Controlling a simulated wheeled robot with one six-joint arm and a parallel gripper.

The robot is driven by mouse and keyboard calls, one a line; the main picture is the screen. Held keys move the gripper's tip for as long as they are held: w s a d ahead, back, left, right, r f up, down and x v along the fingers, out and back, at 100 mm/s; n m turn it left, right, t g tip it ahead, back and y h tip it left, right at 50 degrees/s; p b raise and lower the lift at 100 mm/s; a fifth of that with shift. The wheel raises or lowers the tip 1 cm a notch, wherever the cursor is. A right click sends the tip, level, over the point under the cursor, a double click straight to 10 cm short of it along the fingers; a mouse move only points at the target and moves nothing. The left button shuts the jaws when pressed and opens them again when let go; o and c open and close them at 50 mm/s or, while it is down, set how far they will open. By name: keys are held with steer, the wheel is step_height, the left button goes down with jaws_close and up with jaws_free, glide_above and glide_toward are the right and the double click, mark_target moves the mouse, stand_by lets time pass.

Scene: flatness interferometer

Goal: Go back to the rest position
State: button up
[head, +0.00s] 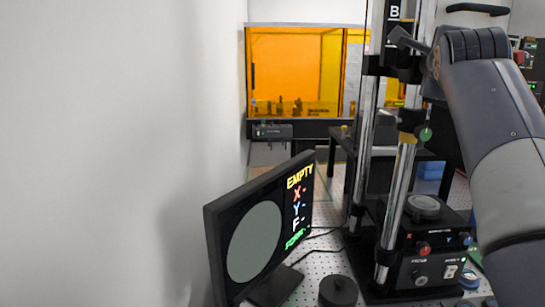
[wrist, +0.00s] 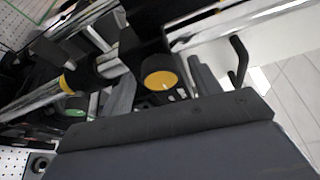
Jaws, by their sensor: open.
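My gripper (head: 408,42) is at the upper right of the head view, at the end of my raised grey arm. Its dark jaws point left, close to the upper carriage of the interferometer stand (head: 398,185); I cannot tell whether they touch it. Nothing shows held in them. The stand has two chrome columns, a yellow knob and a green knob (head: 425,134). In the wrist view a yellow-faced knob (wrist: 160,80) and the green knob (wrist: 75,113) show beyond a large dark surface. The round stage (head: 424,207) on the base looks empty.
A monitor (head: 258,235) reading "EMPTY" with X, Y and F lines stands left of the stand. A black round part (head: 338,291) sits on the perforated table in front. A white wall (head: 120,150) closes the left. An orange enclosure (head: 295,70) is behind.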

steer(key=shift+s, duration=0.1)
steer(key=b+v, duration=0.3)
steer(key=v, duration=0.7)
steer(key=w+d+n+t+p, duration=0.2)
steer(key=w+d+n+p, duration=0.1)
steer(key=w+n+p, duration=0.2)
steer(key=w+n, duration=0.2)
steer(key=w, duration=0.2)
steer(key=shift+w+d+f+t+p, duration=0.2)
steer(key=shift+w+t+p, duration=0.1)
steer(key=shift+w+p, duration=0.1)
steer(key=n+p, duration=0.1)
steer(key=p, duration=0.3)
steer(key=shift+s+d, duration=0.1)
steer(key=shift+d, duration=0.1)
